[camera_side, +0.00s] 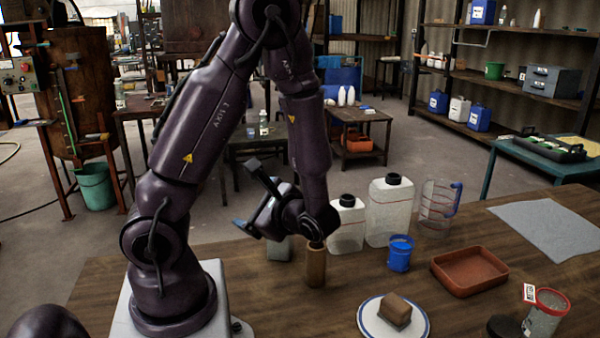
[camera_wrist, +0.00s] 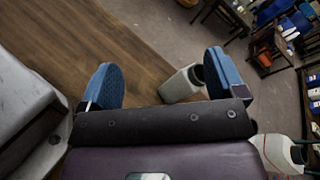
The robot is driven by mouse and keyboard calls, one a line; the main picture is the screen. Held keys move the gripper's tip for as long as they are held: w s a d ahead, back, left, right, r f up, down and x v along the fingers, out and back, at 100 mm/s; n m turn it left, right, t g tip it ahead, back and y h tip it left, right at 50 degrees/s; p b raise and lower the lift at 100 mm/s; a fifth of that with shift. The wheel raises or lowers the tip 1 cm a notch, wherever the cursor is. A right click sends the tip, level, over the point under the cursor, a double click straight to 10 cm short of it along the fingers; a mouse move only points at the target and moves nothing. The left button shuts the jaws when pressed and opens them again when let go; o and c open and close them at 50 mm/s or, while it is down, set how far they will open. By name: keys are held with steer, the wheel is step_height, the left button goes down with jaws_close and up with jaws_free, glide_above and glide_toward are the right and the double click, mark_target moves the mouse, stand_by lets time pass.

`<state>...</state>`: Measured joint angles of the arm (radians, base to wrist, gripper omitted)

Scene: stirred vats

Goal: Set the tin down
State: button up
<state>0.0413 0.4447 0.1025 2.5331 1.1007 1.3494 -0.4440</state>
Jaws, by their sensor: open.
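My gripper (camera_side: 245,228) is tilted to the left low over the wooden table in the side view. In the wrist view its two blue fingers stand wide apart with nothing held between them (camera_wrist: 161,80). A grey, tin-like container (camera_side: 280,250) stands on the table just behind and below my gripper, partly hidden by it. A grey-green container, probably the same one, shows in the wrist view (camera_wrist: 182,86), beside and partly behind the right finger. I cannot tell whether they touch.
A brown cylinder (camera_side: 315,266) stands close to my wrist. Two white jugs (camera_side: 346,228) (camera_side: 388,212), a clear pitcher (camera_side: 435,212) and a blue cup (camera_side: 399,255) stand behind. A plate (camera_side: 373,325) with a brown block, a terracotta tray (camera_side: 470,288) and a red-rimmed jar (camera_side: 545,318) lie right.

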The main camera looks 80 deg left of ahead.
steer(key=w+d+r+n+t+h, duration=0.4)
steer(key=d+r+t+h, duration=0.8)
steer(key=d, duration=0.4)
steer(key=shift+w+r+n+h, duration=0.15)
steer(key=shift+r+n+h, duration=0.55)
steer(key=shift+r, duration=0.1)
